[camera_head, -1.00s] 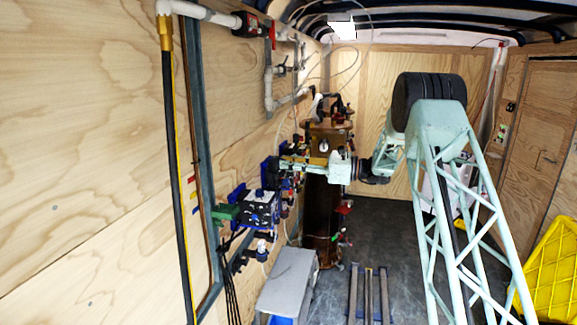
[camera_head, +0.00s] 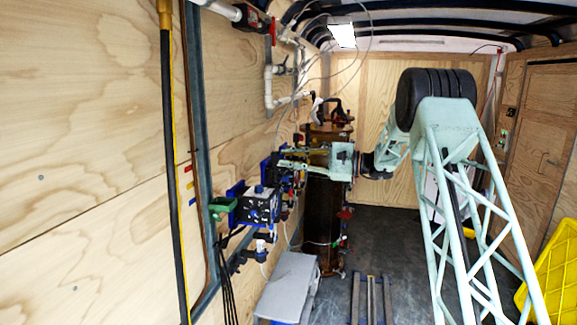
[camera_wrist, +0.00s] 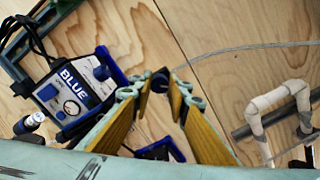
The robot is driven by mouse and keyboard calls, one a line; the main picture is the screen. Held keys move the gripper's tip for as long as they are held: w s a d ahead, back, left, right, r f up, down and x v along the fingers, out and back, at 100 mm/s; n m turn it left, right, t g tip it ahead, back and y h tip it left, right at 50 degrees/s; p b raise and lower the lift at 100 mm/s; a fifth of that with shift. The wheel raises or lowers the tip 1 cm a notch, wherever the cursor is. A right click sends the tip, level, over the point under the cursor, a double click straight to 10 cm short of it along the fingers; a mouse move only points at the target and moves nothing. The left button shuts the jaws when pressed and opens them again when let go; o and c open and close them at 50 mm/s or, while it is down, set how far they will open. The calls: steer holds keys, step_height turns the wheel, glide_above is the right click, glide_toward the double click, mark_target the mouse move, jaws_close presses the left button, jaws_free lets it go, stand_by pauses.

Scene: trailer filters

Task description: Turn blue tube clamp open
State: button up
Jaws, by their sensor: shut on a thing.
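The fingers are shut on this piece. It may be the blue tube clamp's handle, but it is small and dark, so I cannot tell for sure. In the head view my gripper (camera_head: 284,164) reaches left from the pale green wrist to the wall-mounted equipment. The tips are hard to make out there. A device labelled BLUE (camera_wrist: 75,90) is left of the fingers in the wrist view.
A blue-sided control box (camera_head: 257,205) is on the wall nearer to me. A brown column (camera_head: 322,210) stands behind the wrist. White pipes (camera_wrist: 262,112) are right of the fingers. A grey bench (camera_head: 290,285) is below.

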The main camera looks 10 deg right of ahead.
steer(key=n+b, duration=0.4)
steer(key=shift+f+n, duration=0.2)
steer(key=shift+n, duration=0.1)
steer(key=shift+n+b, duration=0.45)
steer(key=shift+n, duration=1.05)
steer(key=shift+r, duration=0.1)
steer(key=o, duration=0.8)
steer(key=shift+o, duration=0.2)
steer(key=shift+d, duration=0.1)
steer(key=v, duration=1.1)
steer(key=shift+s+d, duration=0.3)
steer(key=shift+n, duration=0.3)
